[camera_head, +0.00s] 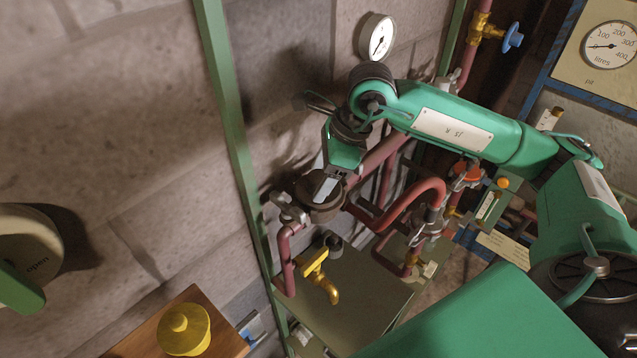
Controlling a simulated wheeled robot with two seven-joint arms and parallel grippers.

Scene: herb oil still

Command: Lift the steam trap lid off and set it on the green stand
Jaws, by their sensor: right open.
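The steam trap (318,208) is a dark, round, flanged body on the red pipework, in the middle of the head view. My right gripper (327,187) reaches down over it from above, with a pale finger against or just in front of its top. The gripper is open. The lid's edge cannot be told apart from the trap body here, and whether the fingers touch it is unclear. A flat olive-green surface (365,312) lies below the trap; I cannot tell whether it is the green stand. My left gripper is not in view.
Red pipes (415,200) curve close to the right of the trap. A yellow tap (318,270) juts out below it. A green upright post (235,125) stands to its left. A yellow knobbed object (185,328) sits on a wooden surface (125,345) at lower left.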

